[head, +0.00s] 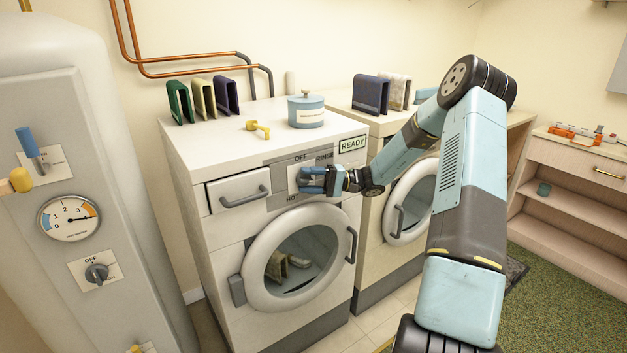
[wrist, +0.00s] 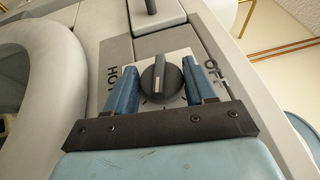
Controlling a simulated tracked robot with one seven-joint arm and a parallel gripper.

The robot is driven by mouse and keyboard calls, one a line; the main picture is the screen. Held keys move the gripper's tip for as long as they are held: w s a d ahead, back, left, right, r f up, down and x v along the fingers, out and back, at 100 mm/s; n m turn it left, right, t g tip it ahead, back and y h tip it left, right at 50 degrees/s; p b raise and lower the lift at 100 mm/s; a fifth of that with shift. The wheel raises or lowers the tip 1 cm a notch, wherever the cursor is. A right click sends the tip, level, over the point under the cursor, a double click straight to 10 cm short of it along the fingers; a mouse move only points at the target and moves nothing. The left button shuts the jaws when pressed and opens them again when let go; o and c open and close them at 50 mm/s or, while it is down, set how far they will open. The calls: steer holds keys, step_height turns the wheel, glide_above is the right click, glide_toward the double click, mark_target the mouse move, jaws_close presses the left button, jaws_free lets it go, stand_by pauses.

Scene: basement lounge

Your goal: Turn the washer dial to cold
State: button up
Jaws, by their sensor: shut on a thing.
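The washer dial (wrist: 160,80) is a round dark grey knob with a raised grip and a white line, on a white plate on the washer (head: 275,239). In the wrist view HOT is left of the dial and OFF right of it. In the head view OFF and RINSE are above the dial and HOT is at lower left; my gripper (head: 325,180) hides the dial and the lower right of the plate. In the wrist view my gripper (wrist: 160,85) has its blue fingers on either side of the dial, shut on it. The line runs roughly upright in that picture.
A READY sign (head: 353,144) is right of the dial, a drawer (head: 239,190) left. A blue tin (head: 306,110) and a yellow key-like piece (head: 257,129) sit on the washer top. A boiler (head: 50,120) stands left, a second machine (head: 407,205) right.

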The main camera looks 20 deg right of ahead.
steer(key=shift+s+a+f, duration=0.1)
steer(key=shift+f, duration=0.05)
stand_by(0.3)
steer(key=o, duration=1)
steer(key=d+f, duration=0.2)
steer(key=d, duration=1.1)
steer(key=shift+s+d+f, duration=0.15)
steer(key=shift+s+d, duration=0.15)
steer(key=shift+s, duration=0.15)
